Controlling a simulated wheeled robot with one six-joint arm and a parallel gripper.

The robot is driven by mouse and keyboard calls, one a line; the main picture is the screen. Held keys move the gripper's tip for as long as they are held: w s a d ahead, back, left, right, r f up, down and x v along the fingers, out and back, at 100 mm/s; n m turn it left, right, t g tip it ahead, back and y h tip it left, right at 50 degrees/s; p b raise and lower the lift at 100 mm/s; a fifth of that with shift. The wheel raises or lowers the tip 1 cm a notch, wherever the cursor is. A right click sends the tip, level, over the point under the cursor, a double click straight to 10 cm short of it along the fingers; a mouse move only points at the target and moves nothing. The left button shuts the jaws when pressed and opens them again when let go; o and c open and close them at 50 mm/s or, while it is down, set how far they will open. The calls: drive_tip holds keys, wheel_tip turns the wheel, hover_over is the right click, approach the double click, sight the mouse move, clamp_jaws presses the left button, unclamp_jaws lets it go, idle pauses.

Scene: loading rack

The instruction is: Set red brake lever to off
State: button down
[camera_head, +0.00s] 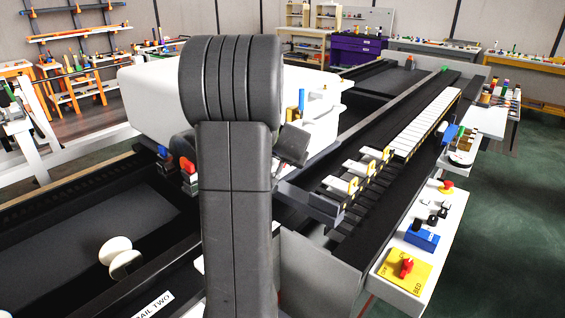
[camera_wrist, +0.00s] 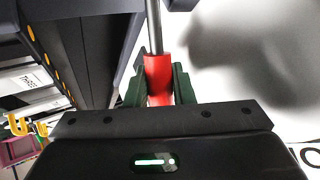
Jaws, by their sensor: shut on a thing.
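The red brake lever (camera_wrist: 158,72) shows in the wrist view as a red grip on a grey rod that runs up to the top edge. My gripper (camera_wrist: 159,84) is shut on the red grip, with one dark green finger on each side of it. In the head view my own arm hides most of the middle, and I cannot make out the fingers or the held grip there. A small red-topped part (camera_head: 187,166) shows just left of my arm; I cannot tell whether it belongs to this lever.
A white housing (camera_head: 150,100) stands behind my arm. At right, a side panel carries a red switch (camera_head: 405,266) on a yellow plate marked BED, a blue block (camera_head: 422,237) and a red button (camera_head: 446,186). Dark rails run to the back. Green floor at far right is clear.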

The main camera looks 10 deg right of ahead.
drive_tip(key=shift+w+d+f, duration=0.1)
drive_tip(key=shift+w+d, duration=0.05)
idle(0.4)
drive_tip(key=c, duration=1.3)
unclamp_jaws()
drive_tip(key=shift+o, duration=0.2)
drive_tip(key=b+v, duration=0.2)
drive_tip(key=v, duration=1.1)
drive_tip(key=shift+s+r, duration=0.2)
drive_tip(key=shift+r, duration=0.25)
drive_tip(key=shift+d, duration=0.15)
drive_tip(key=p+x, duration=0.1)
drive_tip(key=x, duration=1.3)
drive_tip(key=shift+s+a+f+p, duration=0.2)
drive_tip(key=shift+p, duration=0.2)
drive_tip(key=shift+s+r, duration=0.1)
